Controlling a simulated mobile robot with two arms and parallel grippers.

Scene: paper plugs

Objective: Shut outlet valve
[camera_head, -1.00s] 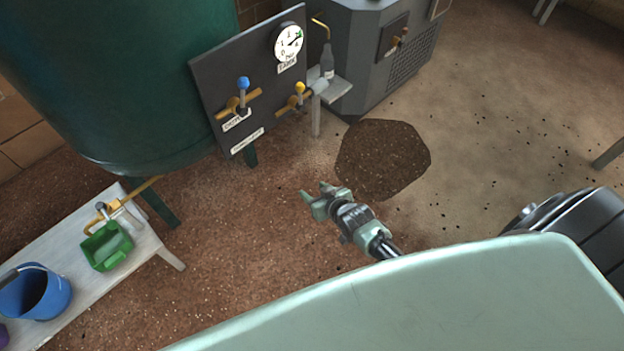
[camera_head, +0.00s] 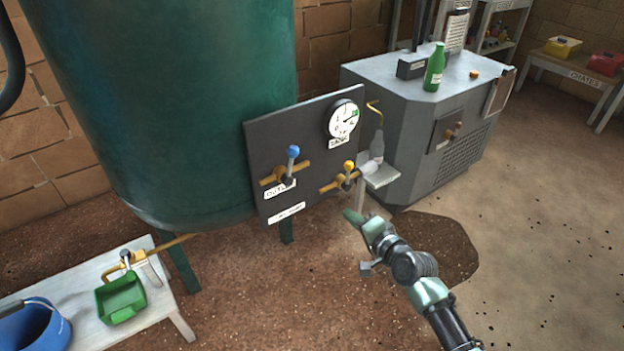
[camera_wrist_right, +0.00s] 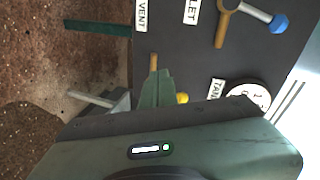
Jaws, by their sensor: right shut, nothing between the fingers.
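The outlet valve has a brass pipe (camera_head: 300,169) and a lever with a blue knob (camera_head: 293,151), on a dark panel (camera_head: 262,140) in front of the green tank. Its lever stands up, across the pipe. A label below it is partly readable. The blue knob also shows at the top right of the right wrist view (camera_wrist_right: 280,23). A second valve with a yellow knob (camera_head: 349,165) is to its right. My right gripper (camera_head: 354,217) is shut and empty, below and right of the panel in the head view, apart from both levers. My left gripper is not in view.
A pressure gauge (camera_head: 343,119) is at the panel's upper right. A grey cabinet (camera_head: 405,150) stands right.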

